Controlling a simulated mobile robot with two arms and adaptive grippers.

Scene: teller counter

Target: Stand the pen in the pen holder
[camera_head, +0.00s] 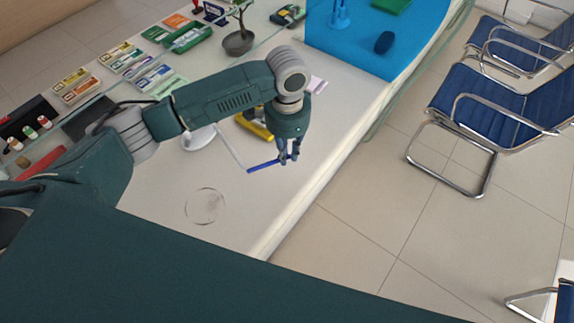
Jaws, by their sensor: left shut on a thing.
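The blue pen (262,166) is tilted near level, with its free end pointing left, just above or at the white counter (160,210); I cannot tell whether it touches. My left gripper (288,158) points down and is shut on the pen near its right end. A thin pale cord runs from the pen's left end toward a white round base (198,141), which looks like the pen holder. My left arm partly hides this base, so its opening does not show clearly. My right gripper is not in view.
A yellow and dark device (253,124) lies behind the pen, partly under my arm. A faint clear ring (205,206) shows in front. A potted bonsai (238,42) and a blue mat (350,45) are farther back. The counter's right edge is near the gripper.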

